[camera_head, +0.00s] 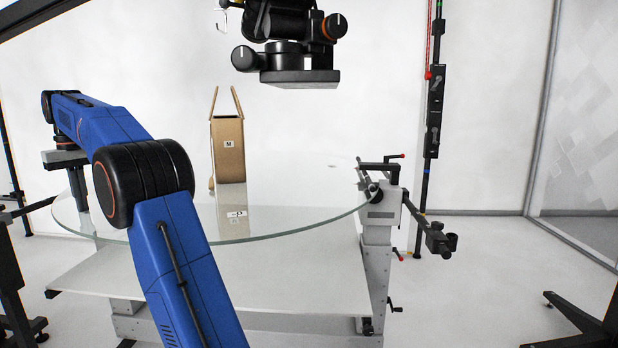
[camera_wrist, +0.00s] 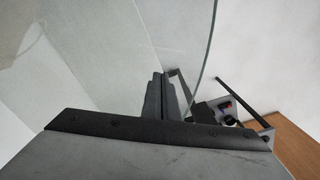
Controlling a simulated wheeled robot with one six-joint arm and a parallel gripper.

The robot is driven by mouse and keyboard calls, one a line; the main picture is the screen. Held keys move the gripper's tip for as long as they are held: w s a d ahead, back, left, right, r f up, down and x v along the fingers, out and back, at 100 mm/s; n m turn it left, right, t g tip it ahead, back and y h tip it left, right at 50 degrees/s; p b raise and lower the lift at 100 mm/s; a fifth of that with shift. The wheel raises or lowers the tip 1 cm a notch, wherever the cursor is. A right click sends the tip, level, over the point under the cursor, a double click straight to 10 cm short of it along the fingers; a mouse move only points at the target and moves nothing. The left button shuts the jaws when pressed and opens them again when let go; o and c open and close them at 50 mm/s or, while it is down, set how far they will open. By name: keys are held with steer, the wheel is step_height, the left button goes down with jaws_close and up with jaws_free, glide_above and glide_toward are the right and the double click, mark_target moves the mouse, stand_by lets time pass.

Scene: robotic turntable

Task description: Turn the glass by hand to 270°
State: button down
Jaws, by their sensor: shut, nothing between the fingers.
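The round glass plate (camera_head: 300,195) lies level on a grey stand. Its curved rim also crosses the wrist view (camera_wrist: 209,50). My gripper (camera_head: 80,208) points down at the plate's left rim, with its fingers together and nothing between them. In the wrist view its fingers (camera_wrist: 163,82) are close together beside the curved glass edge. I cannot tell whether they touch the glass. My blue arm hides part of the plate's left front edge.
A brown paper bag (camera_head: 228,150) stands on the glass, left of its middle. A camera head (camera_head: 300,76) hangs above. A clamp unit (camera_head: 380,190) sits at the right rim. A dark upright post (camera_head: 432,120) stands behind. The glass's right half is mostly clear.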

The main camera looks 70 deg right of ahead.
steer(key=shift+w+f, duration=0.15)
steer(key=shift+f, duration=0.05)
steer(key=shift+w+d+r, duration=0.1)
steer(key=shift+w+d, duration=0.15)
steer(key=shift+w, duration=0.6)
steer(key=shift+w+d+r, duration=0.1)
steer(key=shift+w+d, duration=0.1)
steer(key=shift+w, duration=0.6)
steer(key=shift+w, duration=0.1)
steer(key=shift+w+d+f, duration=0.1)
steer(key=shift+w+d, duration=0.2)
steer(key=shift+w, duration=0.5)
steer(key=shift+w+d+f, duration=0.1)
steer(key=shift+w+d, duration=0.15)
steer(key=shift+w, duration=0.55)
steer(key=shift+w, duration=0.1)
steer(key=shift+w+d+r, duration=0.1)
steer(key=shift+w+d, duration=0.25)
steer(key=shift+w, duration=0.45)
steer(key=shift+w+d, duration=0.35)
steer(key=shift+w, duration=0.4)
steer(key=shift+w, duration=0.15)
